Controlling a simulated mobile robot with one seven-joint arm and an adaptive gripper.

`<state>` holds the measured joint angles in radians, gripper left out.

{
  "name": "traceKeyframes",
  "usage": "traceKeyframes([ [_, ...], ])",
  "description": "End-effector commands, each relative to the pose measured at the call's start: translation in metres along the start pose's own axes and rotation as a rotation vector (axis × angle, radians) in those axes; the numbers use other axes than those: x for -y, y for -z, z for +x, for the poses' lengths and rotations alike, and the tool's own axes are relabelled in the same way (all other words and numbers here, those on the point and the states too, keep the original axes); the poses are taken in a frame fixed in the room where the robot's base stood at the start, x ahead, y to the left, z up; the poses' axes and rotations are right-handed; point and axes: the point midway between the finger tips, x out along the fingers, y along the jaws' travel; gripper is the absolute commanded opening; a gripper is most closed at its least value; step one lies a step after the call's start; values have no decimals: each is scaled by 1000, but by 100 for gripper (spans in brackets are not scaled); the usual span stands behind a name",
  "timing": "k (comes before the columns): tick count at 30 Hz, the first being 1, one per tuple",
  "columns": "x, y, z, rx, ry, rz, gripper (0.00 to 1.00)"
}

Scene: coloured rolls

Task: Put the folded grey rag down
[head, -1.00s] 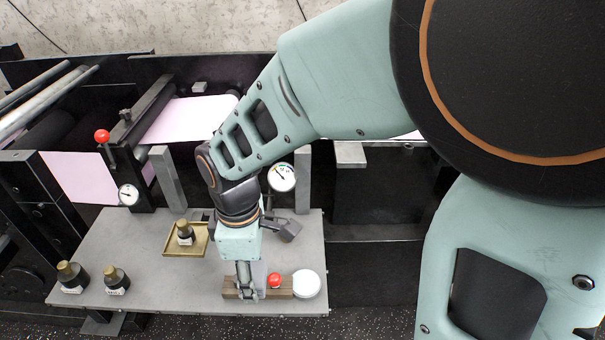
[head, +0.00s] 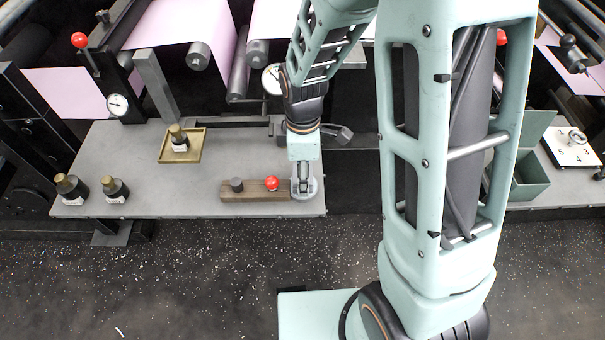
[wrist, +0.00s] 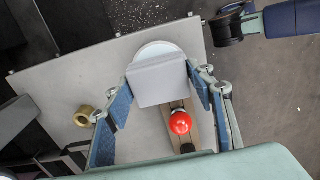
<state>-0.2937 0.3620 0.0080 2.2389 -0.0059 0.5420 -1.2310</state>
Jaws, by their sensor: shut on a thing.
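My gripper (head: 303,190) points down at the right end of the grey table, and its blue-padded fingers (wrist: 160,88) are shut on the folded grey rag. The rag (wrist: 157,80) shows in the wrist view as a flat grey square between the fingertips. It covers part of a round white disc (wrist: 158,49), whose far rim shows beyond it. In the head view the disc (head: 315,190) is mostly hidden under my gripper. I cannot tell whether the rag touches the disc.
A wooden block (head: 225,196) with a red ball (head: 271,183) and a dark knob (head: 236,185) lies just left of my gripper. A brass tray (head: 194,156) holds a bottle. Two more bottles stand at the far left. The table's middle (head: 150,180) is clear.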

Motion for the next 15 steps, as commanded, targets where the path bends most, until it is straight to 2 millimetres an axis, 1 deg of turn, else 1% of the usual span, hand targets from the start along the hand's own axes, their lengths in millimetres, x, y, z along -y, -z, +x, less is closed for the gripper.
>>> traceKeyframes([
  [1, 1, 0, 8, 1, 2, -1, 31],
  [2, 0, 0, 10, 1, 1, -1, 31],
  [9, 0, 0, 10, 0, -1, 0, 31],
  [13, 0, 0, 14, 0, -1, 1, 31],
  [14, 0, 0, 13, 0, -1, 1, 52],
  [15, 0, 0, 13, 0, -1, 1, 56],
])
